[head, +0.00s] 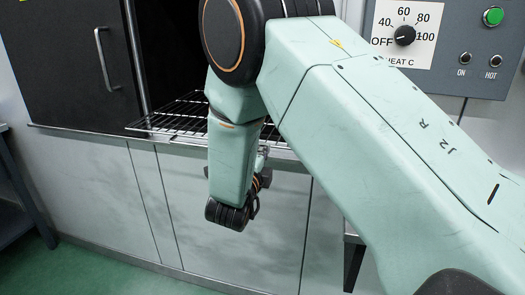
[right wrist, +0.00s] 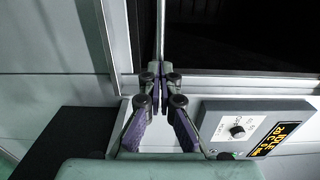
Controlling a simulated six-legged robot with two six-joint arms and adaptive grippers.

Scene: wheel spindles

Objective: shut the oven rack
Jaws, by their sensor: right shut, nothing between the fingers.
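The wire oven rack (head: 168,122) sticks out of the dark oven opening in the head view. Its right part is hidden behind my right arm. My right gripper (head: 263,160) is mostly hidden behind its own wrist, close to the rack's front side. In the right wrist view my right gripper (right wrist: 160,74) is shut and empty, with its fingertips together. A thin grey upright bar (right wrist: 160,32) runs up from the fingertips; I cannot tell whether it is the rack's edge or whether they touch. My left gripper is not in view.
A dark door (head: 72,62) with an upright handle (head: 104,58) stands left of the opening. A control panel (head: 450,75) with a knob and buttons is at the right. Pale cabinet fronts (head: 95,190) lie below. The green floor (head: 75,265) is clear at lower left.

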